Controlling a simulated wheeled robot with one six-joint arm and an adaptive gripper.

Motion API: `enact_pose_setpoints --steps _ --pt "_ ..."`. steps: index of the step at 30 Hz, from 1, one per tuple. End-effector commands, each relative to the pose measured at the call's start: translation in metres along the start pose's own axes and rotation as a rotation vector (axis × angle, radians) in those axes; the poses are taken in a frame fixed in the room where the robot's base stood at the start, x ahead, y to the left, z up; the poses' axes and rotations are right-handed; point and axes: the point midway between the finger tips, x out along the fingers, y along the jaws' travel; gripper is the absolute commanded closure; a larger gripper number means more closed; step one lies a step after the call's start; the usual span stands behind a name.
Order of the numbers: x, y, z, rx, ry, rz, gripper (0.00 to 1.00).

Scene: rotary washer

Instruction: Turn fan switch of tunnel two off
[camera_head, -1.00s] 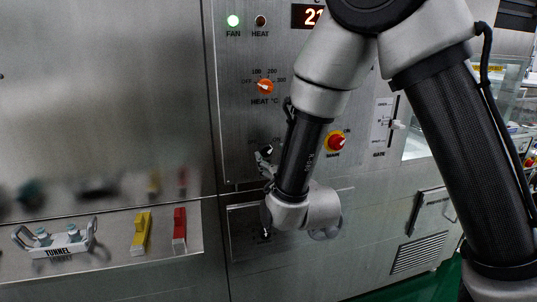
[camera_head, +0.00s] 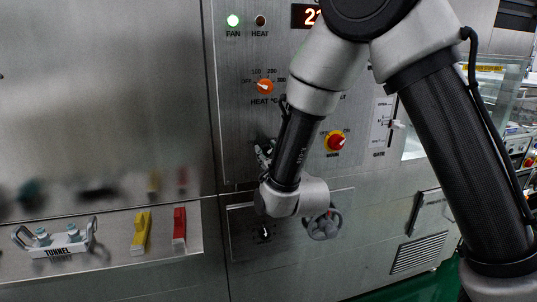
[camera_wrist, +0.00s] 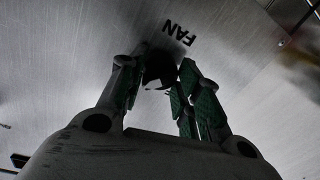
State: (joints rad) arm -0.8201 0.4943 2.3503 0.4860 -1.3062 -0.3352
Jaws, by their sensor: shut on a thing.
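In the wrist view the two fingers of my gripper (camera_wrist: 160,85) are closed on a dark round knob, the fan switch (camera_wrist: 159,68), beside the printed FAN label (camera_wrist: 179,33) on the steel panel. In the head view my arm hides most of this knob, and my gripper shows only in part left of the forearm. The switch's exact angle cannot be read.
The orange heat dial (camera_head: 265,87) is above my wrist. The red and yellow main switch (camera_head: 336,142) and gate slider (camera_head: 396,125) are to the right. A ledge at lower left holds a tunnel rack (camera_head: 57,249), a yellow block (camera_head: 141,233) and a red block (camera_head: 179,226).

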Motion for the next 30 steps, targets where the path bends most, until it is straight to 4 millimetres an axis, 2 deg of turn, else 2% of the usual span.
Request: enact_pose_setpoints --steps 11,30 --pt "0.0000 -0.0001 -0.0009 -0.134 -0.008 -0.001 0.90" --pt "0.0002 -0.0020 -0.0016 -0.720 -0.050 -0.011 0.90"
